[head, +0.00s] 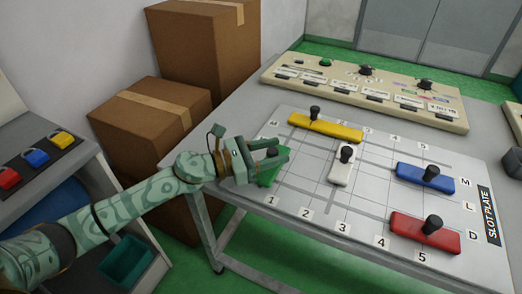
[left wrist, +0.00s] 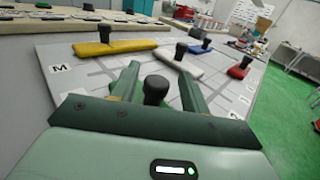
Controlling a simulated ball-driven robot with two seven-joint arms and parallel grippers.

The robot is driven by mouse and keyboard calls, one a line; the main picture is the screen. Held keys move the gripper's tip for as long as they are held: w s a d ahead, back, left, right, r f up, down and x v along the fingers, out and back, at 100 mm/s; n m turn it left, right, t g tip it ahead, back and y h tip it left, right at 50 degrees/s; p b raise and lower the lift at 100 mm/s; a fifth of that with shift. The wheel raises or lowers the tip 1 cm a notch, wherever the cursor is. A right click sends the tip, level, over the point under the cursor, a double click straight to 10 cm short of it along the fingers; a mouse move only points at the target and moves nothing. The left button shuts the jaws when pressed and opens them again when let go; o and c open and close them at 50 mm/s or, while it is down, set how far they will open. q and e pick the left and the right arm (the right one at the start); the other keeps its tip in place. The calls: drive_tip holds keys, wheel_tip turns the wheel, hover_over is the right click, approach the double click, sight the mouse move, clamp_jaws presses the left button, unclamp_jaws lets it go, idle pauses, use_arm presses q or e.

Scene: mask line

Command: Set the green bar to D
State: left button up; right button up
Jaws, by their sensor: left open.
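The green bar (head: 268,177) lies at the left end of the slot plate (head: 322,224), beside the label 1. My left gripper (head: 281,155) is over it, with its fingers open on either side of the dark knob. In the left wrist view the knob (left wrist: 156,88) stands upright between the two spread fingers (left wrist: 157,82), with visible gaps at its sides. The gripper hides much of the green bar. The letter D (head: 472,236) is printed at the plate's right side, in line with the front row. My right gripper is not in view.
On the plate lie a yellow bar (head: 328,128) at the back, a white bar (head: 340,168) in the middle, a blue bar (head: 425,180) at right and a red bar (head: 424,236) at front right. A control panel (head: 365,95) stands behind. Boxes (head: 150,115) stand left.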

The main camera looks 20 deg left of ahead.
use_arm(q)
drive_tip(key=p+v, duration=0.1)
drive_tip(key=v, duration=1.5)
drive_tip(key=shift+s, duration=0.15)
drive_tip(key=shift+a, duration=0.15)
